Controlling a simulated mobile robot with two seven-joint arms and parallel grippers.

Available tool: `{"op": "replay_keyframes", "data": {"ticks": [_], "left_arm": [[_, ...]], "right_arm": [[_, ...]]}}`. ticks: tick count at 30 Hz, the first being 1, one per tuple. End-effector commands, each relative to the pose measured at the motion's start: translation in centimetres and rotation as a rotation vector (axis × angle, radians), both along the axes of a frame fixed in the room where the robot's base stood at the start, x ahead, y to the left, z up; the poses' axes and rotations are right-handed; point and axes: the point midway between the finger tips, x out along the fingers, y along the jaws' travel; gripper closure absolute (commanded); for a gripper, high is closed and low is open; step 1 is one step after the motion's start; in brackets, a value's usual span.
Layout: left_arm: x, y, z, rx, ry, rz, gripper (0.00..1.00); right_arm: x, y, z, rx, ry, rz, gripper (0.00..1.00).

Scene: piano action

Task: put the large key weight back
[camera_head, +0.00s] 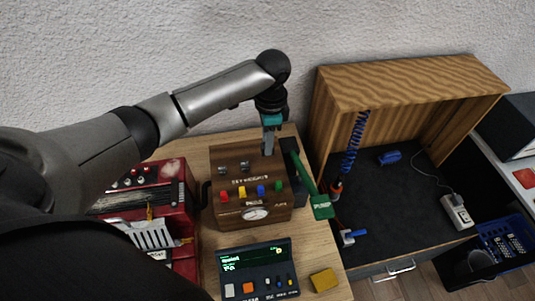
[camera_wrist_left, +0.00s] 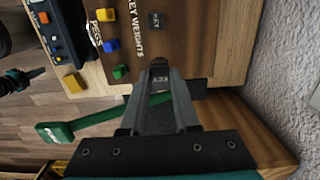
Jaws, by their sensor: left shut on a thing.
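The wooden key-weight box (camera_head: 250,176) stands on the workbench, with small grey weights (camera_head: 233,169) on its top. My left gripper (camera_head: 268,151) points down at the box's top right end. A dark and teal part at the left wrist view's edge looks like my right gripper (camera_wrist_left: 35,73).
Coloured pegs (camera_head: 250,191) line the box front. A green-handled tool (camera_head: 312,190) leans beside the box on its right. A red case (camera_head: 178,175) stands left, a display panel (camera_head: 257,268) and yellow block (camera_head: 323,280) in front, and an open wooden cabinet (camera_head: 400,85) right.

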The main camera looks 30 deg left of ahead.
Motion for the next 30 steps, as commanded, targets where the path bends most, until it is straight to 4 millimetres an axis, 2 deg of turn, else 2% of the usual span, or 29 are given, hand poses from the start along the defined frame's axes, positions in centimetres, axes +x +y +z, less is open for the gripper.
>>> {"op": "replay_keyframes", "data": {"ticks": [5,12,26,27,30], "left_arm": [[0.0,-0.1,-1.5,-0.001,0.000,-0.001,1.00],[0.0,0.0,-4.9,-0.001,0.001,0.001,1.00],[0.0,-0.1,-5.6,-0.002,-0.001,-0.001,1.00],[0.0,-0.1,-5.6,-0.002,-0.001,-0.001,0.66],[0.0,-0.1,-5.6,-0.001,-0.001,-0.001,0.55]], "right_arm": [[-0.1,0.0,-0.2,0.001,0.001,0.000,1.00],[-0.2,0.0,-0.8,0.000,0.003,0.000,1.00],[-0.3,0.0,-0.8,0.000,0.005,0.000,1.00],[-0.3,0.0,-0.8,0.000,0.006,0.000,1.00],[-0.3,0.0,-0.8,0.000,0.006,0.000,1.00]]}}
